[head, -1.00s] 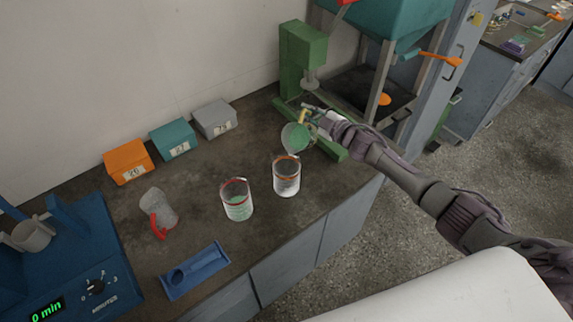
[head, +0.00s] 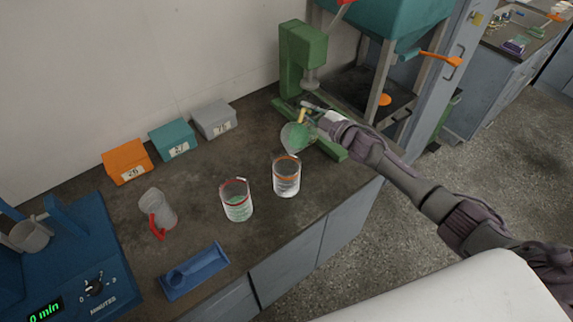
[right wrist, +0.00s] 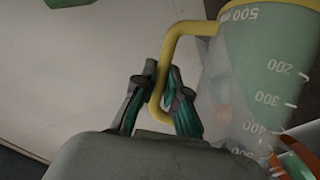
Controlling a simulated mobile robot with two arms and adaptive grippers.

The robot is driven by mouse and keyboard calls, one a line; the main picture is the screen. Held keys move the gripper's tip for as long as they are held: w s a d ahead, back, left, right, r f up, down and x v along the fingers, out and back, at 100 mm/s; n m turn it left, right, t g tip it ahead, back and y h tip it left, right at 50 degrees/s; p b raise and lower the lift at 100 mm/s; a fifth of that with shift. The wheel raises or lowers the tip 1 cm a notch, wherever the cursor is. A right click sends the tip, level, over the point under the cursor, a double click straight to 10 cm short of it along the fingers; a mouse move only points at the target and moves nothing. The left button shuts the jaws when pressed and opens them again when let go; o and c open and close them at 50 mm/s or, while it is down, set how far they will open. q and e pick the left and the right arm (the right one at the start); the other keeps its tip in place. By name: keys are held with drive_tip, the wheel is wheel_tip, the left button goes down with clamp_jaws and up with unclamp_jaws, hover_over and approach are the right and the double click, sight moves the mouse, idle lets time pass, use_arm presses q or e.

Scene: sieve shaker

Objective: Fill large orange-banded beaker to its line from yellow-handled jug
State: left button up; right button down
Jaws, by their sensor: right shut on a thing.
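The yellow-handled jug (head: 299,137) is clear with green material inside. It is tilted, with its mouth end low and close above the far rim of the orange-banded beaker (head: 286,178). My right gripper (head: 307,113) is shut on its yellow handle, which also shows between the fingers in the right wrist view (right wrist: 170,62). The orange-banded beaker stands upright on the bench; its lower part looks pale, and I cannot tell its fill level. Part of its orange band shows at the lower right of the right wrist view (right wrist: 292,148). My left gripper is out of view.
A red-banded beaker (head: 237,202) with green material stands left of the orange-banded one. A red-handled jug (head: 160,209) is further left. A green stand (head: 301,55) rises behind my gripper. A blue tray (head: 194,272) lies near the front edge; labelled boxes (head: 173,139) line the wall.

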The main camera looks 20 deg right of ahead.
sight(306, 109)
drive_tip(key=shift+s+a+r+n+t+b, duration=0.25)
drive_tip(key=shift+s+a+r+n+b, duration=0.1)
drive_tip(key=shift+r+n+b, duration=0.25)
drive_tip(key=shift+s+a+r+n+t+b, duration=0.25)
drive_tip(key=shift+s+r+n+b, duration=0.1)
drive_tip(key=shift+r+n+b, duration=0.25)
idle(3.1)
